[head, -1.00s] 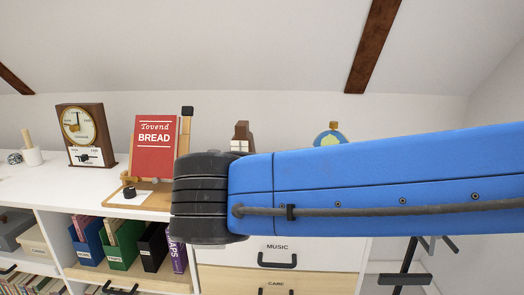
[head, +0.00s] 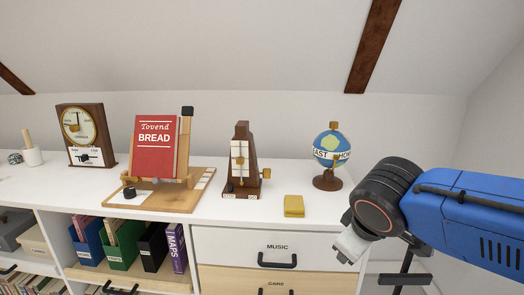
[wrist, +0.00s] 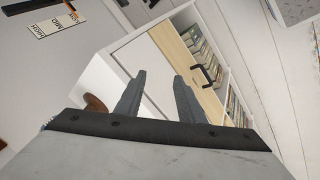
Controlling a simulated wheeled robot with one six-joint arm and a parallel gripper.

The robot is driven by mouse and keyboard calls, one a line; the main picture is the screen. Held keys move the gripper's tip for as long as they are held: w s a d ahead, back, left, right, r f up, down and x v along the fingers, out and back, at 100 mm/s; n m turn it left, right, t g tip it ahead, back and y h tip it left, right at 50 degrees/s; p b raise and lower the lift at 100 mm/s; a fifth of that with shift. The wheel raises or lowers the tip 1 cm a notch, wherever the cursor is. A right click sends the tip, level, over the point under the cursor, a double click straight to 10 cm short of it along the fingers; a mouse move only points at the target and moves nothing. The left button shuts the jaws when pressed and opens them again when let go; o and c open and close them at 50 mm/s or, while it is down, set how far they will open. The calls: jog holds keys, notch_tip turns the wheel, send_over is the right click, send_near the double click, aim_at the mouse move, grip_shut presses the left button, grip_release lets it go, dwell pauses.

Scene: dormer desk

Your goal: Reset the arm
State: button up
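My blue arm (head: 465,215) reaches in from the right edge of the head view, its dark wrist joint in front of the right end of the white desk. My gripper (head: 345,252), pale grey, points down and left beside the drawers; its fingertips are hard to make out there. In the wrist view, the two grey fingers of my gripper (wrist: 160,82) stand apart with nothing between them. The cabinet and its drawer fronts lie beyond them.
On the desk (head: 80,195) stand a dial clock (head: 84,154), a red book (head: 155,148) on a wooden stand, a metronome (head: 242,165), a yellow block (head: 293,206) and a globe (head: 333,150). Drawers marked MUSIC (head: 275,262) and CARE are below. Room above the desk is clear.

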jog(key=s+d+f+m+g+y, duration=0.1)
jog(key=s+d+f+m, duration=0.6)
jog(key=s+d+m, duration=0.1)
jog(key=shift+s+d+g, duration=0.3)
jog(key=shift+s+d, duration=0.1)
jog(key=shift+s, duration=0.5)
